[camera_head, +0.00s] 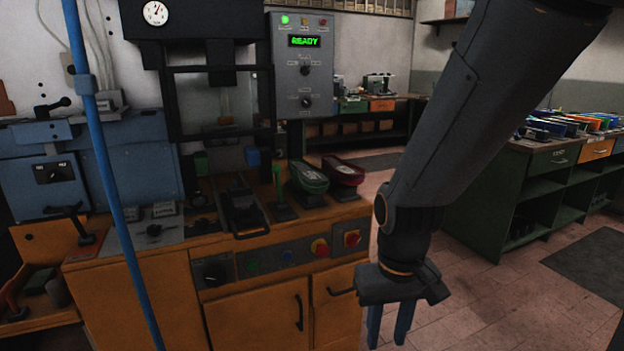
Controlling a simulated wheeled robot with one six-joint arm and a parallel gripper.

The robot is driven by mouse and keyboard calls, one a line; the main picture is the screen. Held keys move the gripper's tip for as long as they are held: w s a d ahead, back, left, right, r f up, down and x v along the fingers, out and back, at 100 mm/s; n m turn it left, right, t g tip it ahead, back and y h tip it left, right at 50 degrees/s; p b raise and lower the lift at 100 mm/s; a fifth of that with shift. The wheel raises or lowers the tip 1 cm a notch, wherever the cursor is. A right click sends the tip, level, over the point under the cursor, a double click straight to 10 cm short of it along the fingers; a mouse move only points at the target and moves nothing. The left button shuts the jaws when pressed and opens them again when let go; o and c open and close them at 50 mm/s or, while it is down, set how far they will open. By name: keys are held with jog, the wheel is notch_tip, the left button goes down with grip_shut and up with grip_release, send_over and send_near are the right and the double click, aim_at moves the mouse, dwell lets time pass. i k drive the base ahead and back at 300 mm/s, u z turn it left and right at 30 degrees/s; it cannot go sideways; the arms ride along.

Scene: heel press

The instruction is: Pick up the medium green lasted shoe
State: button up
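A green lasted shoe (308,178) rests sole up on a dark stand on the orange workbench, right of the press. A red shoe (344,171) stands just to its right on a similar stand. I cannot tell the green shoe's size from this view. My gripper (390,328) hangs pointing down at the lower right of the picture, in front of the bench's right end. Its two blue fingers are apart with nothing between them. It is clear of both shoes.
The black press (224,80) stands behind the bench, with a control box (302,65) reading READY. A green-handled tool (278,185) stands close left of the green shoe. A blue pole (100,150) crosses the left side. Floor (500,290) is open at right.

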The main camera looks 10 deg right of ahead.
aim_at(303, 174)
jog(key=z, duration=0.55)
jog(key=k, duration=1.3)
jog(key=z, duration=0.85)
jog(key=i, duration=2.55)
jog(key=u, duration=1.4)
jog(key=i, duration=0.75)
jog(key=u, duration=0.9)
